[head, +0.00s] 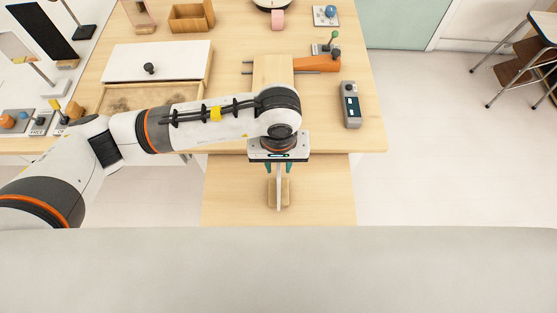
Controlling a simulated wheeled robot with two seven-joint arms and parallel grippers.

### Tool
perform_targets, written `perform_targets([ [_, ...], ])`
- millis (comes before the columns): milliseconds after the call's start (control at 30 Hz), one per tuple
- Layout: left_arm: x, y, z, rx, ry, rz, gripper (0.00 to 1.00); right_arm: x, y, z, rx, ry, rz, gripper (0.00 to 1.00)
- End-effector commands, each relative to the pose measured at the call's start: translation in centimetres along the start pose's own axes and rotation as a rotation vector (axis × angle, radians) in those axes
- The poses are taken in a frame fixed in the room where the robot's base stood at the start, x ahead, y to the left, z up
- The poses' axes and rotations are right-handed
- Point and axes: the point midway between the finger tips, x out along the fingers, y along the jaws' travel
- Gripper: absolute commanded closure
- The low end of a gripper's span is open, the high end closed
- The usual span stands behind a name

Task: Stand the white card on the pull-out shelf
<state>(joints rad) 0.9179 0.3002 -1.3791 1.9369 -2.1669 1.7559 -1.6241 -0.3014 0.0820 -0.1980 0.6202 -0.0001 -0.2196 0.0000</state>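The white card (279,196) is seen nearly edge-on, upright in a small wooden base (286,194). It appears to stand on the pull-out shelf (230,195), a light wood board extending from the table's front. My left gripper (279,168) is right above the card, pointing down. Its two teal fingers are spread on either side of the card, with a gap showing on each side. The card's upper part is hidden under the gripper body. My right gripper is not in view.
On the table (365,130) are a grey device (351,104), an orange-handled tool (317,64), a wooden box (191,16) and an open drawer box with a white lid (158,62). A black panel (43,32) stands far left. The shelf's left and right parts are clear.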

Motion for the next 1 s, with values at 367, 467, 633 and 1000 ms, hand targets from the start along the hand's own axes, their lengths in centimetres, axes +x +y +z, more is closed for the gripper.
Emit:
perform_targets([
  [367, -0.6, 0.0, 0.1, 0.000, -0.001, -0.001, 0.71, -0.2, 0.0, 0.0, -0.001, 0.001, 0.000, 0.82],
  [467, -2.0, -0.1, 0.1, 0.002, -0.005, -0.002, 0.71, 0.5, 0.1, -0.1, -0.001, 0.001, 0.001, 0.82],
  [633, -5.7, -0.1, 0.2, 0.002, -0.007, -0.003, 0.71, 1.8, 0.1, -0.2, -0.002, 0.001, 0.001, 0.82],
  [1000, -11.7, 0.0, 0.1, 0.000, -0.002, -0.001, 0.71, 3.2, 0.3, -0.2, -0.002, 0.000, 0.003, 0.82],
])
